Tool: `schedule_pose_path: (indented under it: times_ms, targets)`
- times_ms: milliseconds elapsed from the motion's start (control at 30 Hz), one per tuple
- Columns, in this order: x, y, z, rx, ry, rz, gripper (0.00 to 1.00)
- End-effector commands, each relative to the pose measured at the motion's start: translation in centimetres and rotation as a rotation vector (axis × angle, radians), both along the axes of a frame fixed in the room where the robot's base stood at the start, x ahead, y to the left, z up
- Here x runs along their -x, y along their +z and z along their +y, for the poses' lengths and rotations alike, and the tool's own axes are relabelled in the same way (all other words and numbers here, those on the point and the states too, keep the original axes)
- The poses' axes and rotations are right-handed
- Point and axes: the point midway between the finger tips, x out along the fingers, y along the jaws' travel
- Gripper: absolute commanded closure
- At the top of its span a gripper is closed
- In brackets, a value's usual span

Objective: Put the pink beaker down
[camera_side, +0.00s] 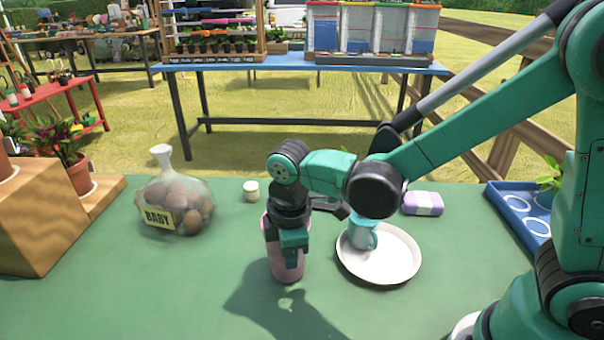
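The pink beaker (289,272) is upright at the middle of the green table (180,292). My gripper (292,245) is at the beaker from above, with a green finger in front of its near side. The beaker's upper part is mostly hidden by my gripper and wrist. The far finger is hidden, so I cannot see whether both fingers press on the beaker. The beaker's base appears at or just above the tabletop; a dark shadow spreads below it, and I cannot tell if it touches.
A white plate (400,268) with a light blue mug (362,236) is right of the beaker. Behind are a small jar (251,190) and a purple-white block (423,204). A bag labelled BABY (178,205) is left; a blue tray (520,222) is right. The front left table is clear.

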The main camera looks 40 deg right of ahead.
Motion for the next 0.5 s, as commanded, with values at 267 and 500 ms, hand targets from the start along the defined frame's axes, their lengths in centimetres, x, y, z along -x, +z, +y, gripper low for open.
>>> schedule_pose_path:
  times_ms: [267,500]
  targets:
    - [0.00,-0.11,0.00,0.000,0.000,0.000,1.00]
    - [-0.01,-0.27,0.01,0.000,0.000,0.000,0.65]
